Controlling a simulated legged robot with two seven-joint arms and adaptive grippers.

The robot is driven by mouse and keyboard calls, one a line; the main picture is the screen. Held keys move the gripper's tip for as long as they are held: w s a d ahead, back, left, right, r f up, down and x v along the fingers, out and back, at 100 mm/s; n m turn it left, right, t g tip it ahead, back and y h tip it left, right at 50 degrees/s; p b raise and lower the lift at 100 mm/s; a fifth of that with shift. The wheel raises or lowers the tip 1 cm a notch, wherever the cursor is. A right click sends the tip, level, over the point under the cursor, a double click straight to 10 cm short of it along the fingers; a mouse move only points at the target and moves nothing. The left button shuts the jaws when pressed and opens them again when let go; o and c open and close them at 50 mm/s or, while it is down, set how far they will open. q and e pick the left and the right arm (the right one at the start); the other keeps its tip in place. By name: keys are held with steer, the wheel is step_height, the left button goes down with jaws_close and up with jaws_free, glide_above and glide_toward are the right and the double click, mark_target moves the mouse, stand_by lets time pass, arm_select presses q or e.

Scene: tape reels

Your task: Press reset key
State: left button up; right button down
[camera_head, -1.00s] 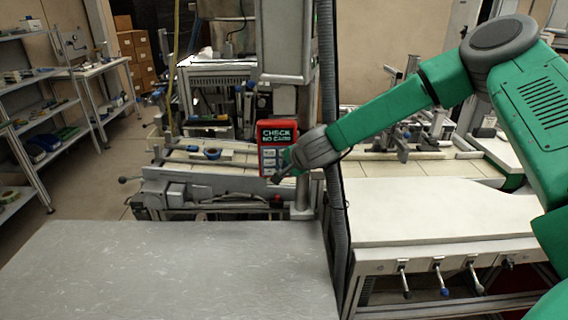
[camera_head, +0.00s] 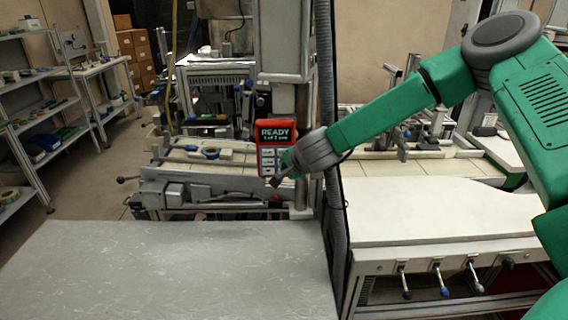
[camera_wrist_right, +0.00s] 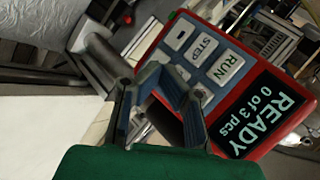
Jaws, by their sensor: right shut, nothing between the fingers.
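A red control box (camera_head: 265,147) hangs on the post in the middle of the head view, with a dark display above pale keys. Its display reads "READY 0 of 3 pcs" in the right wrist view (camera_wrist_right: 268,115). There, a RUN key (camera_wrist_right: 227,68) and a STEP key (camera_wrist_right: 203,50) are legible. Other keys are partly covered by my fingers, and I cannot read a reset label. My right gripper (camera_head: 275,182) is shut and empty, at the lower part of the key panel; its fingers also show in the wrist view (camera_wrist_right: 166,80). I cannot tell whether the fingertips touch a key. My left gripper is out of view.
A grey table (camera_head: 170,270) fills the front left, and a white bench (camera_head: 430,212) with several levers stands at the right. A dark hose (camera_head: 328,110) runs down beside the post, close to my right wrist.

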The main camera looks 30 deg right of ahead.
steer(key=shift+a, duration=0.2)
steer(key=shift+s+a, duration=0.4)
steer(key=shift+s, duration=0.3)
steer(key=shift+s+a, duration=0.4)
steer(key=shift+s, duration=0.35)
steer(key=shift+s+a, duration=0.4)
steer(key=shift+s, duration=0.3)
steer(key=shift+s, duration=0.1)
